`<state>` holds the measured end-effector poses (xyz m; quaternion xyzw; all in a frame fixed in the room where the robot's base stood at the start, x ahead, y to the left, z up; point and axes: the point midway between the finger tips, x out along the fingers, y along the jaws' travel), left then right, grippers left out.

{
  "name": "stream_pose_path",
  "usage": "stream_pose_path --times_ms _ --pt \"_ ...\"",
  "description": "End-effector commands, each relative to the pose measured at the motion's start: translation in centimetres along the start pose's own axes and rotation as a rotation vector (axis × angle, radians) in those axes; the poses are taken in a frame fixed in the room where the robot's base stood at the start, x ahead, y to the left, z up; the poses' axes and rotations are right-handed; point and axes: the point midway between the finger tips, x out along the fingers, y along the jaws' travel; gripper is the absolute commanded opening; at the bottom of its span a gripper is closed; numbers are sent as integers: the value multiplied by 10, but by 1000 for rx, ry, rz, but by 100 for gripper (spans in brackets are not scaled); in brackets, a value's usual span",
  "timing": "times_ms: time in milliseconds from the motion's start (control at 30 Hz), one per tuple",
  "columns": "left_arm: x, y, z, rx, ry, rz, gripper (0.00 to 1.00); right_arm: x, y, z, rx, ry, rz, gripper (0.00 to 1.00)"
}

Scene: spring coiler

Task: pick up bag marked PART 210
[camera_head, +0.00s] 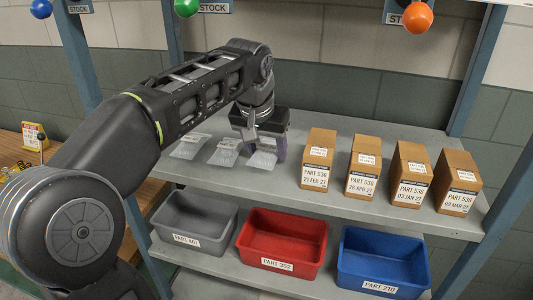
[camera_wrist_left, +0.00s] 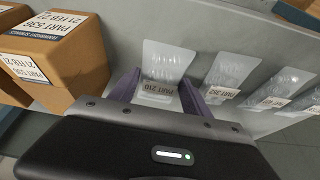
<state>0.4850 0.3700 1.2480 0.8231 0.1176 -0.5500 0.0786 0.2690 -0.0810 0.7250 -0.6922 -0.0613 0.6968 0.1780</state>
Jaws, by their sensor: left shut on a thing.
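A clear plastic bag (camera_wrist_left: 165,60) with a label reading PART 210 sits between the two fingers of my left gripper (camera_wrist_left: 158,92) in the wrist view. In the head view my left gripper (camera_head: 264,144) is over the upper shelf at the right end of the row of bags, shut on this bag (camera_head: 262,160). The bag's lower part rests on or just above the shelf; I cannot tell which. The blue bin (camera_head: 384,262) on the lower shelf is also labelled PART 210. My right gripper is not in view.
More clear bags (camera_head: 225,153) (camera_head: 190,146) lie left of the held one. Several cardboard boxes (camera_head: 319,160) marked PART 536 stand to the right on the upper shelf (camera_head: 490,215). A grey bin (camera_head: 195,222) and a red bin (camera_head: 282,243) stand below. Blue posts (camera_head: 467,75) frame the rack.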

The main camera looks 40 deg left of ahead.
Motion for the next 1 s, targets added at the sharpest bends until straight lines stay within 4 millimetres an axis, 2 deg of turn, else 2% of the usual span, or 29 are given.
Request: stream_pose_path --times_ms 167,367,533,633,700,800,1000 --pt "-19 0 -9 1 5 1 8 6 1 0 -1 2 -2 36" --pt "-32 0 32 0 6 -3 8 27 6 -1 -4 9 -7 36" --pt "-51 0 79 0 8 -1 8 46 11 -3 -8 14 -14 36" --pt "-65 0 106 0 7 -2 8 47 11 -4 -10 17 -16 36" --pt "-78 -1 119 -1 5 -3 8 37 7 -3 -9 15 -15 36" --pt "-85 0 136 -2 4 -1 8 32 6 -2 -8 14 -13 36" --pt "-90 0 155 0 1 0 8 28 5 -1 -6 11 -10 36"
